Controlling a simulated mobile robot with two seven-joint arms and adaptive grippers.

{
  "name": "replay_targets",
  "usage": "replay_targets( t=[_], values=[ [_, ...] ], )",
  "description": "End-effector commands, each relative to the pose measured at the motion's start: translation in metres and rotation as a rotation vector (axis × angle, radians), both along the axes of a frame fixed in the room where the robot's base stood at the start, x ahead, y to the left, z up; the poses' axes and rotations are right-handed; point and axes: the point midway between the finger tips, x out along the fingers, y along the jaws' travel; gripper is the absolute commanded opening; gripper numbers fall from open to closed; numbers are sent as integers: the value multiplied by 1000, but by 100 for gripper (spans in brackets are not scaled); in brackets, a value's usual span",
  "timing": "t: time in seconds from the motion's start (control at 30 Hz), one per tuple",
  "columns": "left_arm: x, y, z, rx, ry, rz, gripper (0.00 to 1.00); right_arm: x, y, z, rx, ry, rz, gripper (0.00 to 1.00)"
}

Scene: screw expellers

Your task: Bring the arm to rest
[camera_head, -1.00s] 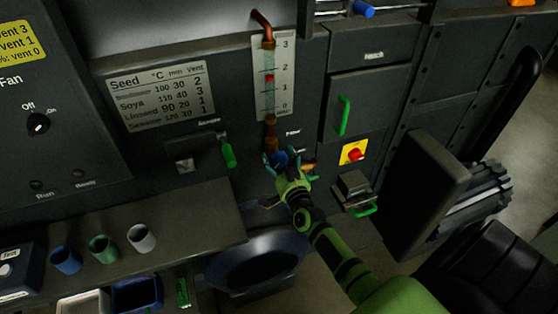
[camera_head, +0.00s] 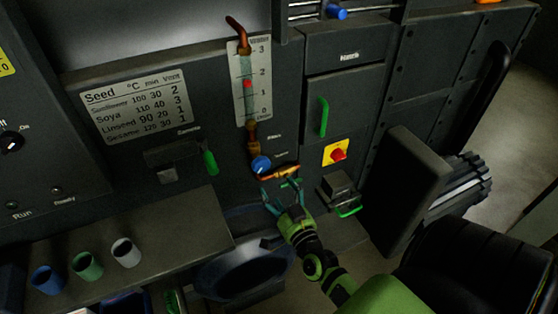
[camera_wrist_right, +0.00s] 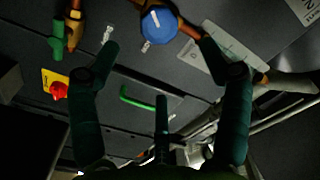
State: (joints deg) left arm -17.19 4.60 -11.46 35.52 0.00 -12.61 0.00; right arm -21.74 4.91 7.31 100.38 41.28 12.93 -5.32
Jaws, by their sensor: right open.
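My right gripper (camera_head: 281,195) is open and empty in the head view. It hangs just below the blue knob (camera_head: 261,165) and the orange-brown pipe fitting (camera_head: 279,173), apart from both as far as I can tell. In the right wrist view my right gripper (camera_wrist_right: 160,60) has its dark green fingers spread wide. The blue knob (camera_wrist_right: 159,23) shows there beyond the fingers, with a white line on its face. My left gripper is in neither view.
A sight tube with a scale (camera_head: 249,85) rises above the knob. A hatch with a green handle (camera_head: 323,117), a red knob on a yellow plate (camera_head: 337,153) and a dark box-shaped part (camera_head: 415,190) stand to the right. Several cups (camera_head: 87,266) stand on a ledge at lower left.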

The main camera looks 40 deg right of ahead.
Motion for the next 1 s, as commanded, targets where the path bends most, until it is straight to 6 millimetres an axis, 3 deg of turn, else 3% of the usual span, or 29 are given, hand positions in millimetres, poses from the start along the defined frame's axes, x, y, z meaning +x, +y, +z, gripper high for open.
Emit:
replay_targets(
  t=[0.57,0.67,0.77,0.87,1.0],
  values=[
    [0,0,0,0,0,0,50,-3,1,0,0,1,0,78],
    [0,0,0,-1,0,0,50,-3,3,-8,-2,20,7,78],
    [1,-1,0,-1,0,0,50,-7,13,-40,-17,100,36,78],
    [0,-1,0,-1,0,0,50,-18,31,-97,-46,244,92,78],
    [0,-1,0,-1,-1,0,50,-57,62,-192,-103,502,204,78]
  ],
)
